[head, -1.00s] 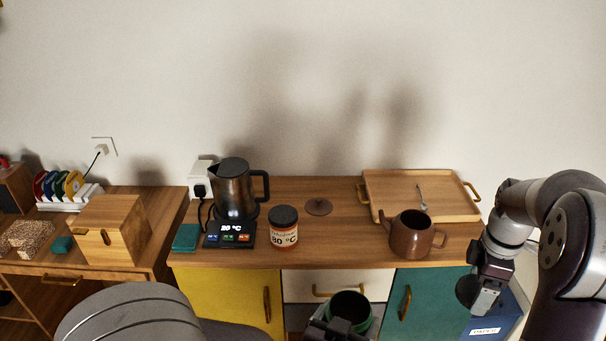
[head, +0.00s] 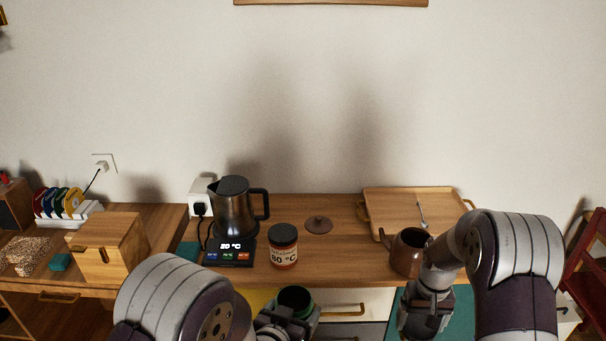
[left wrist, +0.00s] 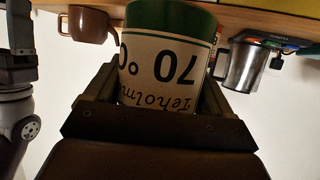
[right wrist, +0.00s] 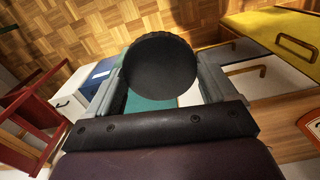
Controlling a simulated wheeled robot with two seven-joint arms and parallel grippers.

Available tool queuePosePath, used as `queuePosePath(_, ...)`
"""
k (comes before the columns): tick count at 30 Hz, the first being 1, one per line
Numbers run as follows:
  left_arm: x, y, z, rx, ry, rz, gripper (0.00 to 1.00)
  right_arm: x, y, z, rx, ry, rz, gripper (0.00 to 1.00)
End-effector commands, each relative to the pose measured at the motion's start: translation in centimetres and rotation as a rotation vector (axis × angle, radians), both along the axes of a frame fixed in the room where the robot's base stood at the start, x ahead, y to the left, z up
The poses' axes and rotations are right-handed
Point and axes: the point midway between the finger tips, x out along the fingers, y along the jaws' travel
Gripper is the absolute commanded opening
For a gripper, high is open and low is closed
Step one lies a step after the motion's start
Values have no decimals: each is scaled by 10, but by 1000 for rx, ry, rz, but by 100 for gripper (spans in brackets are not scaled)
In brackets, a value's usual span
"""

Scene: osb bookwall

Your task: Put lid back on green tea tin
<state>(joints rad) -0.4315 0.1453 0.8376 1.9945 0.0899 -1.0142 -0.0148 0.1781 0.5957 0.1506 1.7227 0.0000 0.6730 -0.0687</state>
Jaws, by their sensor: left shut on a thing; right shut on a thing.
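The green tea tin (head: 296,302) is held in front of the cabinet, its dark open mouth facing up in the head view. My left gripper (head: 285,320) is shut on it. In the left wrist view the tin (left wrist: 165,60) shows a green band and an inverted white "70 °C" label between the fingers. My right gripper (head: 425,318) is to the right of the tin, apart from it, in front of the teal door. It is shut on a round black lid (right wrist: 160,66), seen between its fingers in the right wrist view. I cannot make out the lid in the head view.
The wooden counter (head: 340,255) holds a kettle (head: 236,210) on its base, a second lidded tin (head: 284,246) labelled 80 °C, a small brown lid (head: 319,225), a brown teapot (head: 407,251) and a wooden tray (head: 395,205). My right arm partly covers the teapot.

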Motion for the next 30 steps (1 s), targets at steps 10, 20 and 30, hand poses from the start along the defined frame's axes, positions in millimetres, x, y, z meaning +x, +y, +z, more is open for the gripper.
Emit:
queuePosePath(10,16,145,-66,1,1,287,28,-23,65,-65,0,1,83,57)
queuePosePath(20,15,171,-70,1,-2,350,28,-26,75,-69,0,0,110,57)
queuePosePath(30,15,171,-69,1,-2,348,28,-26,74,-69,0,-1,109,57)
